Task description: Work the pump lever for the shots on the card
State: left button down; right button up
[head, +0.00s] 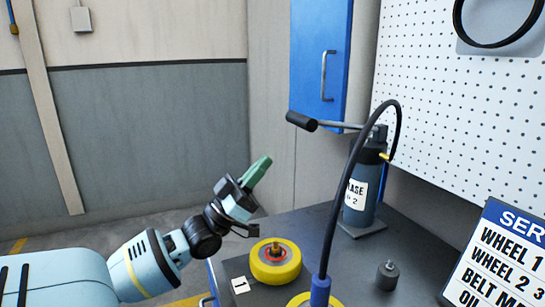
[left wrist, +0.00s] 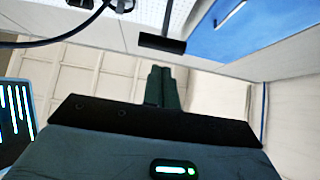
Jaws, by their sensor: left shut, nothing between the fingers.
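The grease pump (head: 361,195) is a dark blue cylinder with a white label, standing upright on the dark bench. Its lever (head: 335,124) sticks out to the left from the pump head and ends in a black grip (head: 301,121). The grip also shows in the left wrist view (left wrist: 161,43). My left gripper (head: 262,166), with green fingers, is shut and empty, below and left of the grip and apart from it. Its fingers show in the left wrist view (left wrist: 162,87). The service card (head: 500,262) is at the lower right, partly cut off. My right gripper is not in view.
A black hose (head: 347,180) arches from the pump head down to a blue fitting in front. A yellow wheel (head: 276,262) marked 1 lies on the bench, with another partly visible. A small dark knob (head: 387,274) stands near the card. A blue cabinet (head: 318,55) hangs behind the lever.

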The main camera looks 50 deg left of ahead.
pick_arm(q)
jog(key=shift+b+v, duration=0.3)
jog(key=shift+v, duration=1.55)
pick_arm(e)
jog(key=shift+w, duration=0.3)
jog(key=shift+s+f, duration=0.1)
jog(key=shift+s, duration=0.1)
